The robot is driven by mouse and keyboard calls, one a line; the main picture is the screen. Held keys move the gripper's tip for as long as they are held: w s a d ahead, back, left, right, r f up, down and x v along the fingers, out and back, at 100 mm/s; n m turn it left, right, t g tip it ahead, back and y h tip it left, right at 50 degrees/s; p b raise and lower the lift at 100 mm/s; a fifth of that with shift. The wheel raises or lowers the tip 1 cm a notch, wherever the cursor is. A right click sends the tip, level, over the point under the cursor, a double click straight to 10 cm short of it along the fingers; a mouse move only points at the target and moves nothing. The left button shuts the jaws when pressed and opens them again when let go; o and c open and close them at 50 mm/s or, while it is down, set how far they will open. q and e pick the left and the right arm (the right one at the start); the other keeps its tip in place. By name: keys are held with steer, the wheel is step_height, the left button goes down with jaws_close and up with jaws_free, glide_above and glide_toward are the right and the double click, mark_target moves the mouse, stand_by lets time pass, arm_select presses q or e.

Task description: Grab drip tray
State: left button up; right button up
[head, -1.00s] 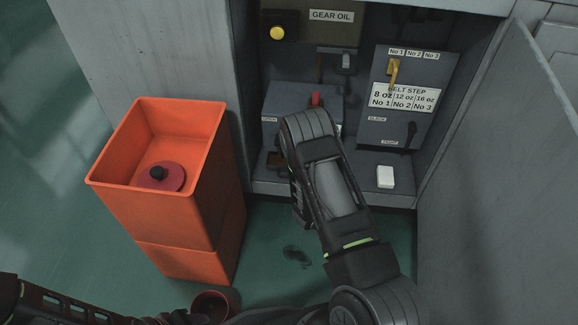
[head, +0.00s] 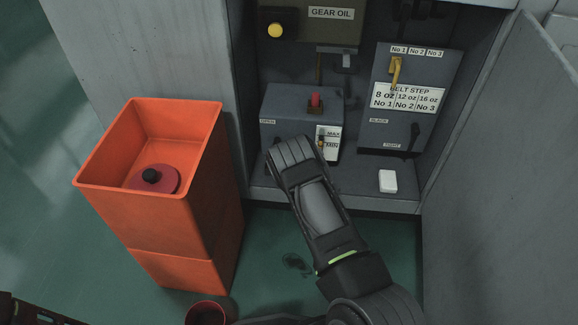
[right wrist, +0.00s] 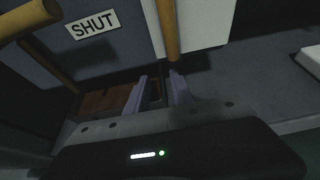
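A reddish-brown surface that looks like the drip tray (right wrist: 105,101) shows in the right wrist view, low in the cabinet and just left of my right gripper. My right gripper (right wrist: 160,90) has its two pale purple fingers apart. A small dark brown piece, perhaps the tray's handle or edge, lies between them; I cannot tell whether the fingers touch it. In the head view my right arm reaches into the cabinet below the grey box with the red knob (head: 315,101), and hides the gripper's fingers and most of the tray.
An orange bin (head: 165,215) with a dark red lidded object (head: 155,180) inside stands left of the cabinet. A red cup-like container (head: 206,313) is at the bottom. A white block (head: 388,181) lies on the cabinet shelf. An open door (head: 500,150) bounds the right side.

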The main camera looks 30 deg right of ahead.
steer(key=shift+w+d+f, duration=0.2)
steer(key=shift+w+f, duration=0.05)
steer(key=shift+r, duration=0.1)
steer(key=b+x, duration=0.3)
steer(key=x, duration=0.1)
steer(key=shift+w+d+f, duration=0.15)
steer(key=shift+w+f, duration=0.1)
steer(key=shift+f, duration=0.1)
steer(key=shift+w+d+b, duration=0.15)
steer(key=shift+w+b, duration=0.05)
steer(key=shift+b, duration=0.1)
steer(key=shift+r, duration=0.1)
steer(key=shift+c, duration=0.6)
jaws_close()
